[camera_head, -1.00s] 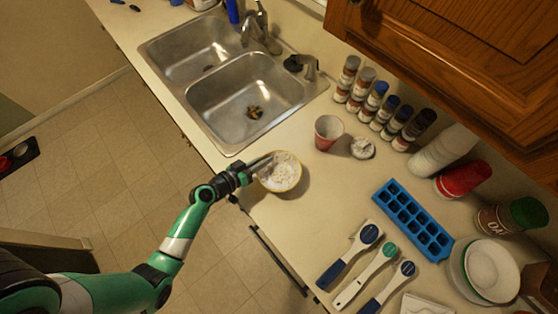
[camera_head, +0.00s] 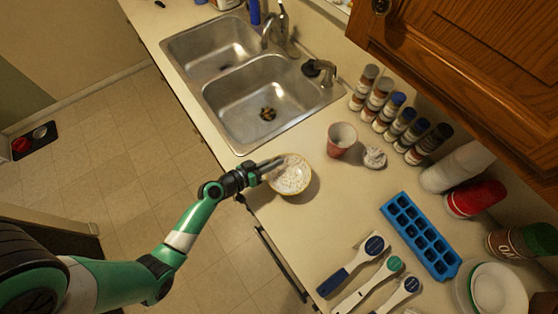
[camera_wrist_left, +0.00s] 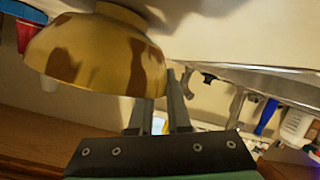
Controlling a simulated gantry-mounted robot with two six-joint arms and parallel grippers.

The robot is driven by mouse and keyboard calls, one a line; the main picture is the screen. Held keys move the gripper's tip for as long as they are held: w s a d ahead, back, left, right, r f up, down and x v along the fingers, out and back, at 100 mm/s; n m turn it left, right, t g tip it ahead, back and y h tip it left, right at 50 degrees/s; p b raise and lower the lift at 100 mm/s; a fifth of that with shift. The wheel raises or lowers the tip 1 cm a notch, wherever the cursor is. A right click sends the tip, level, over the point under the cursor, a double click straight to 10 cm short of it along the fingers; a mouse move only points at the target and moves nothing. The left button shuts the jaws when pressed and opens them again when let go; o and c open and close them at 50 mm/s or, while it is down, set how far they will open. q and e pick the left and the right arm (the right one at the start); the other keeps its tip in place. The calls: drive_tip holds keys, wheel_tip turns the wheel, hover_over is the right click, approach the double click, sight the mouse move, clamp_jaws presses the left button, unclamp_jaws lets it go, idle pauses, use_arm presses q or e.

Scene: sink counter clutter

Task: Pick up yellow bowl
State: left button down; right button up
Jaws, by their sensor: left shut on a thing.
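The yellow bowl (camera_head: 290,176), with a whitish speckled inside, is upright at the counter's front edge, right of the sink. Its yellow outside with brown patches shows in the left wrist view (camera_wrist_left: 95,55), which looks upside down, with the foot towards the counter. My left gripper (camera_head: 274,165) reaches the bowl's left rim and is shut on it. Its fingers also show in the left wrist view (camera_wrist_left: 165,95), partly hidden by the bowl. Whether the bowl touches the counter or is slightly raised I cannot tell. My right gripper is not in view.
A red cup (camera_head: 341,139) and a small white item (camera_head: 375,157) stand right of the bowl. Several spice jars (camera_head: 398,123) line the back. A blue ice tray (camera_head: 420,235) and scrub brushes (camera_head: 353,264) lie at the right. The double sink (camera_head: 262,103) is behind left.

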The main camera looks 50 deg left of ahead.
use_arm(q)
drive_tip(key=shift+r, duration=0.6)
drive_tip(key=r+p, duration=0.2)
drive_tip(key=r, duration=0.1)
drive_tip(key=shift+s+d, duration=0.2)
drive_tip(key=s+d+r+p, duration=0.4)
drive_tip(key=s+d+r, duration=0.4)
drive_tip(key=s+d, duration=0.1)
drive_tip(key=shift+s+d+r, duration=0.2)
drive_tip(key=shift+s+r, duration=0.1)
drive_tip(key=shift+r, duration=0.05)
